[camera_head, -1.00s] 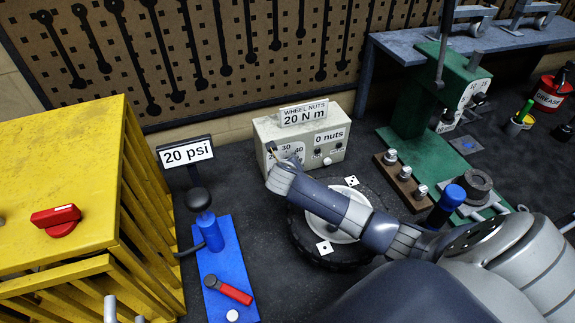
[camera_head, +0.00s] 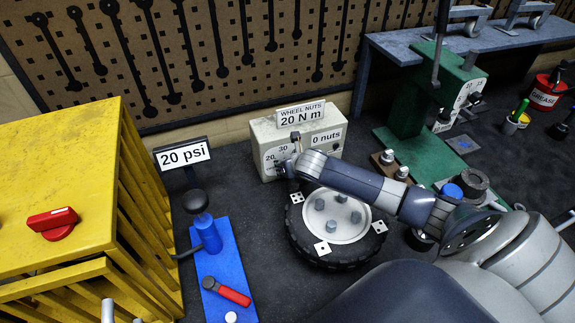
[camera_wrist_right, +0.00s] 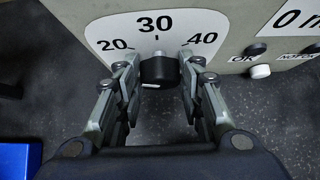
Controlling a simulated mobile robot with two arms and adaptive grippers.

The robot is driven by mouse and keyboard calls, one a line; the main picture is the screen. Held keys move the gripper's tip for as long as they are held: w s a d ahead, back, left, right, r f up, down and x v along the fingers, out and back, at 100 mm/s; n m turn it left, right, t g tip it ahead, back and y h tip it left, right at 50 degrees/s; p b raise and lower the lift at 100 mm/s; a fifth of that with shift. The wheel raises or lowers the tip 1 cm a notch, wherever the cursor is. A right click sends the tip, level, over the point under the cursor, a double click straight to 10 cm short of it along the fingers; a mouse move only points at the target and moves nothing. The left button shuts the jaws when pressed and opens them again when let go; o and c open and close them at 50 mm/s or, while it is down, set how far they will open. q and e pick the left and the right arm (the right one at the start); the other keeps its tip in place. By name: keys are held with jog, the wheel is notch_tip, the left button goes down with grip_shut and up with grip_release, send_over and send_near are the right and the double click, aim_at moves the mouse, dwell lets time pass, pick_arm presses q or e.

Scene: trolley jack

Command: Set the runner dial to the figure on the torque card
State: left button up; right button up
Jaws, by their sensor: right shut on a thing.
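The torque card (camera_head: 302,113) reads "WHEEL NUTS 20 N m" and stands on top of the cream runner box (camera_head: 325,152). The runner dial face (camera_head: 274,158) is on the box front; 20, 30 and 40 show in the right wrist view (camera_wrist_right: 112,28), with 30 in the middle. My right gripper (camera_wrist_right: 158,68) is shut on the black dial knob (camera_wrist_right: 158,72), a finger on each side. It also shows in the head view (camera_head: 293,150), covering part of the dial. Which figure the knob points at I cannot tell. My left gripper is not in view.
A wheel with several nuts (camera_head: 338,225) lies under my right arm. Buttons (camera_wrist_right: 260,71) sit right of the dial. A "0 nuts" label (camera_head: 326,137) is beside them. A "20 psi" sign (camera_head: 183,154), blue pump (camera_head: 225,275) and yellow cage (camera_head: 60,170) stand left.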

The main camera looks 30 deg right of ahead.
jog(key=o, duration=1.1)
jog(key=shift+c, duration=0.2)
jog(key=v, duration=1.2)
jog(key=shift+d, duration=0.1)
